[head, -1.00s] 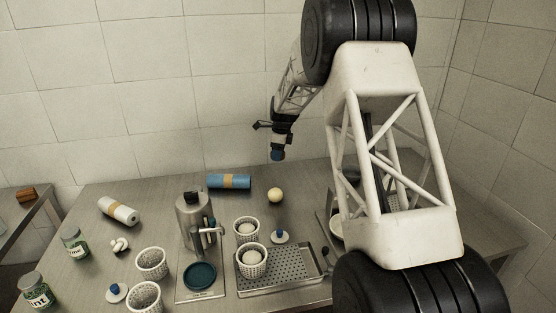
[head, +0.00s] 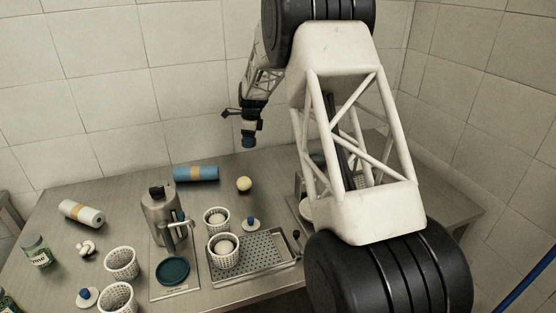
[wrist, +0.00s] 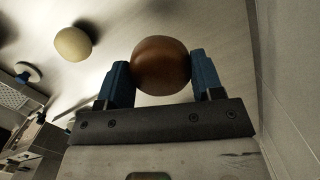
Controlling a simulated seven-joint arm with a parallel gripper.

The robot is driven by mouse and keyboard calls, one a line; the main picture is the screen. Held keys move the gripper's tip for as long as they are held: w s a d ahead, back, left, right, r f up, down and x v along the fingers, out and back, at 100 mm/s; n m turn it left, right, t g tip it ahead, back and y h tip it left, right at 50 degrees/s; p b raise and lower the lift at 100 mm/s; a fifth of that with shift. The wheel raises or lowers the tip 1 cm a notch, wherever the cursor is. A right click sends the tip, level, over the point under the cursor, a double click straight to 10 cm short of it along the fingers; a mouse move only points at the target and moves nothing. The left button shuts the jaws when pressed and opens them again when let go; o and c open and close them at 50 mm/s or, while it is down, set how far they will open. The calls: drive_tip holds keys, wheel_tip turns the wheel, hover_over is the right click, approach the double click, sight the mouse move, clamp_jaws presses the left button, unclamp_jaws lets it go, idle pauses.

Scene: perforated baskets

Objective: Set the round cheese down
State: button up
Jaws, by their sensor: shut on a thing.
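My gripper (wrist: 161,82) is shut on a round brown cheese (wrist: 161,65), which sits between its two blue fingers in the wrist view. In the head view my gripper (head: 249,143) hangs above the far part of the steel table (head: 285,165), and the held cheese cannot be made out there. A pale round ball (head: 244,184) lies on the table below and in front of the gripper. The pale ball also shows at the upper left of the wrist view (wrist: 73,44), apart from the fingers.
A blue roll (head: 195,173) lies left of the pale ball. A metal canister (head: 158,215) and empty baskets (head: 121,266) are farther left. Bare table surrounds the pale ball.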

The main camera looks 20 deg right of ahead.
drive_tip(key=n, duration=0.1)
hover_over(289, 166)
drive_tip(key=shift+s+d+r, duration=0.15)
drive_tip(key=shift+d, duration=0.05)
drive_tip(key=shift+f, duration=2.5)
drive_tip(key=shift+f, duration=2.5)
drive_tip(key=shift+f, duration=0.15)
drive_tip(key=o, duration=0.9)
drive_tip(key=shift+o, duration=0.2)
